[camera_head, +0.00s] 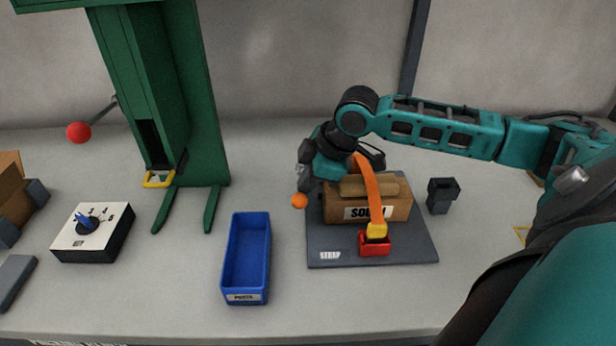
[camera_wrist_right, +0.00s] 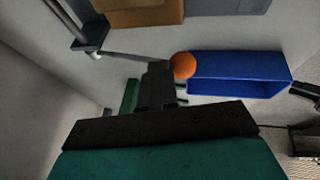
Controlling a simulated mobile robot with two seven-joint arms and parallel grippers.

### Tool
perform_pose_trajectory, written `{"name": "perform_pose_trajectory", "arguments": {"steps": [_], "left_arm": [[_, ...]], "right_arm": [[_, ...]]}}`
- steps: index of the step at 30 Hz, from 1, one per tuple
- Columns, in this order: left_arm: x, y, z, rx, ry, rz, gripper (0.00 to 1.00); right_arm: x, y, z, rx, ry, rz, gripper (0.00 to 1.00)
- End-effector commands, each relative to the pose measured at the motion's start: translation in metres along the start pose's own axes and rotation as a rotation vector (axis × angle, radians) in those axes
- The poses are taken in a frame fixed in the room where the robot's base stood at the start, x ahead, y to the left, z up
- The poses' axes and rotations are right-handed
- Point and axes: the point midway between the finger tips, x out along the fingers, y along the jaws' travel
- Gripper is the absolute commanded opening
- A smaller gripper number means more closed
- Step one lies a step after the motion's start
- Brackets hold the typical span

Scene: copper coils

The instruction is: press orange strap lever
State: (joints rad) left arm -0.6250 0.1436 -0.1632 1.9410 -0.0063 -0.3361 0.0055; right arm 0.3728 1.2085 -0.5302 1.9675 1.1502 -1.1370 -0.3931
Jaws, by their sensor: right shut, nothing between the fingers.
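The strap lever has an orange ball knob (camera_head: 299,201) at the left edge of the dark strap base plate (camera_head: 330,250). In the wrist view the orange knob (camera_wrist_right: 183,66) sits on a thin grey rod. An orange strap (camera_head: 371,185) runs over a brown bundle (camera_head: 400,205) to a yellow clasp at a red block (camera_head: 374,244). My right gripper (camera_head: 304,181) is shut and empty, just above the knob in the head view. In the wrist view its fingertips (camera_wrist_right: 157,70) are right beside the knob; I cannot tell if they touch.
A blue bin (camera_head: 235,262) stands left of the plate. A green press (camera_head: 205,100) with a red ball lever (camera_head: 79,132) stands behind it. A dial box (camera_head: 92,232) is at the left. A small black block (camera_head: 441,195) stands right of the bundle. The front table strip is clear.

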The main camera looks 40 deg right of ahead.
Motion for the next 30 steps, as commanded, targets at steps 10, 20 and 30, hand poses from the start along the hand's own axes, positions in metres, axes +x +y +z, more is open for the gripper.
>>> {"name": "perform_pose_trajectory", "arguments": {"steps": [10, 20, 30], "left_arm": [[0.002, 0.001, -0.004, -0.005, 0.008, 0.0, 0.43], [0.001, 0.0, -0.001, -0.002, 0.002, -0.001, 0.43], [-0.001, 0.0, 0.002, -0.002, -0.005, -0.001, 0.43]], "right_arm": [[-0.076, 0.017, -0.005, 0.0, 0.0, 0.014, 0.0], [-0.112, 0.022, -0.006, 0.0, 0.004, 0.011, 0.0], [-0.114, 0.022, -0.006, 0.0, 0.005, 0.011, 0.0]]}}
